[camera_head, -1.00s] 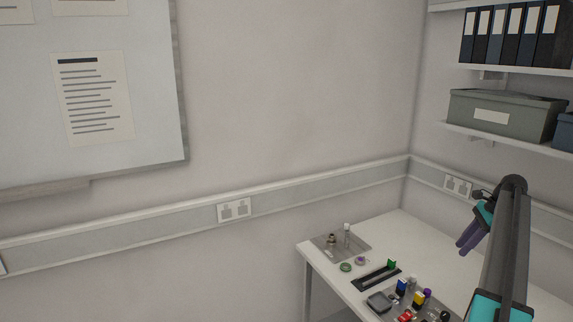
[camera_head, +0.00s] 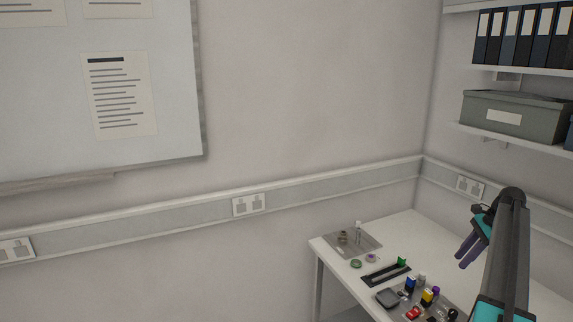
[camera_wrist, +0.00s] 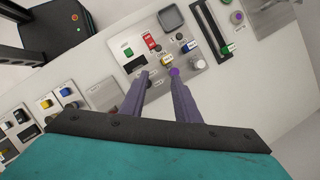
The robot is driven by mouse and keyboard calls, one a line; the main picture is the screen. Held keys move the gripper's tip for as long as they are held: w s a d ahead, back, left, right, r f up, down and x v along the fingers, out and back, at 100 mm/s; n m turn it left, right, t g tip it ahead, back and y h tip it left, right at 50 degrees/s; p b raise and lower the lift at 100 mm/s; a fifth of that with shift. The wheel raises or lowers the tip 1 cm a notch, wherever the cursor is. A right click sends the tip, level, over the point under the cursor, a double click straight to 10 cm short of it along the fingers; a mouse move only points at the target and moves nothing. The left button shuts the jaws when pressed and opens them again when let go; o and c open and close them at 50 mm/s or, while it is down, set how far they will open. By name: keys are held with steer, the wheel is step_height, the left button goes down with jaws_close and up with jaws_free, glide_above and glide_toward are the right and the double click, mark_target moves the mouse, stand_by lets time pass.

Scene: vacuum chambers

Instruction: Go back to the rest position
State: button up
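My gripper (camera_head: 464,258) has two purple fingers on a teal body and hangs above the white table (camera_head: 409,224) at the right of the head view. In the wrist view, the fingertips of my gripper (camera_wrist: 159,73) are apart with nothing held between them. They point towards a grey panel (camera_wrist: 139,46) with coloured buttons and knobs. The fingers hide part of the table below. In the head view, my arm covers the right part of the table.
A slotted black strip (camera_head: 385,275) with a green knob and a grey plate (camera_head: 367,240) with small fittings sit on the table. Shelves with binders (camera_head: 520,38) and a grey box (camera_head: 513,113) are above right. A whiteboard (camera_head: 176,90) hangs left.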

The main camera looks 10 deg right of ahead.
steer(key=w+a+f+n+g, duration=0.1)
steer(key=a+f+n, duration=0.2)
steer(key=a+f, duration=0.55)
steer(key=w+a+f+n+h, duration=0.15)
steer(key=a+f+n, duration=0.25)
steer(key=a, duration=0.9)
steer(key=w+a+f+n+g, duration=0.1)
steer(key=a+f+n, duration=0.2)
steer(key=a+f, duration=0.5)
steer(key=s+a+f+n+h, duration=0.1)
steer(key=s+a+f+n, duration=0.25)
steer(key=a, duration=0.55)
steer(key=s+a+f+n, duration=0.3)
steer(key=s+a+n, duration=0.2)
steer(key=a, duration=0.4)
steer(key=s+a+f+n+h, duration=0.1)
steer(key=s+a+f+n, duration=0.25)
steer(key=a, duration=0.65)
steer(key=s+f+g+b, duration=0.3)
steer(key=s+f+b, duration=0.3)
steer(key=s+f, duration=0.7)
steer(key=s+f+g+b, duration=0.2)
steer(key=s+f+b, duration=0.5)
steer(key=s+f, duration=0.6)
step_height(320, 180, down, 5)
steer(key=shift+s+d+r+n+g, duration=0.1)
steer(key=shift+s+d+n+g, duration=0.05)
steer(key=shift+n+g, duration=0.25)
